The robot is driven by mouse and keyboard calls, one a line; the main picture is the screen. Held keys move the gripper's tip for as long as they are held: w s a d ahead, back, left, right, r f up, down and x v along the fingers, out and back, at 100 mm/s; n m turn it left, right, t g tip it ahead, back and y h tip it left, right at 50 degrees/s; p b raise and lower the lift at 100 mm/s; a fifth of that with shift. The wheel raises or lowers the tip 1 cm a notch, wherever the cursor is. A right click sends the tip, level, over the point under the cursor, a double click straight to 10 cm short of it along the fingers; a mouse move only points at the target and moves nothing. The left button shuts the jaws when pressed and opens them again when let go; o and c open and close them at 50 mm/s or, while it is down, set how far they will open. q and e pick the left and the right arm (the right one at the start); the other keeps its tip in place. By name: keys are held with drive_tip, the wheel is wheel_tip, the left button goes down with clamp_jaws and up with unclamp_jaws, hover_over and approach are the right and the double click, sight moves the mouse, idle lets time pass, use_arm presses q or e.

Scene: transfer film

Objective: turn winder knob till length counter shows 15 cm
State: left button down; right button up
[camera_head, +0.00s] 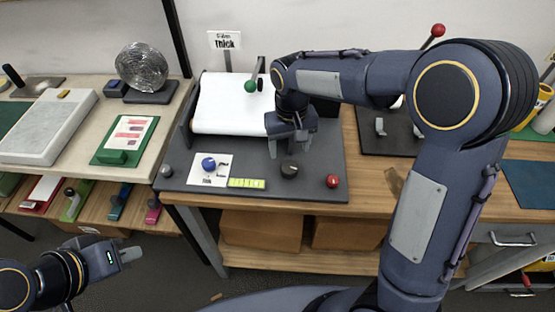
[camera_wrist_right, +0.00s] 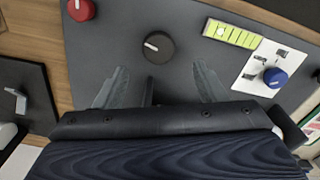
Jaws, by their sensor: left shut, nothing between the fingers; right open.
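A dark round knob (camera_head: 289,168) with a pale pointer mark sits on the front of the grey film machine (camera_head: 325,150). It also shows in the right wrist view (camera_wrist_right: 158,47). A yellow-green segmented strip (camera_head: 247,183), seemingly the length counter, lies left of it; its reading is too small to make out. A blue knob (camera_head: 208,164) sits on a white marked card, and a red knob (camera_head: 333,181) is at the right. My right gripper (camera_head: 290,150) is open, fingers pointing toward the dark knob and apart from it. My left gripper (camera_head: 130,255) is shut and empty, low at the left.
A white film roll (camera_head: 235,105) and a green-balled crank lever (camera_head: 251,86) stand behind the knobs. A side table (camera_head: 150,150) with a foil ball is at the left. My right arm covers much of the right side.

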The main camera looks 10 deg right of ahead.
sight(290, 167)
wheel_tip(290, 167, down, 7)
drive_tip(key=shift+d+f+p, duration=0.1)
drive_tip(key=shift+f+p, duration=0.1)
drive_tip(key=shift+p, duration=0.15)
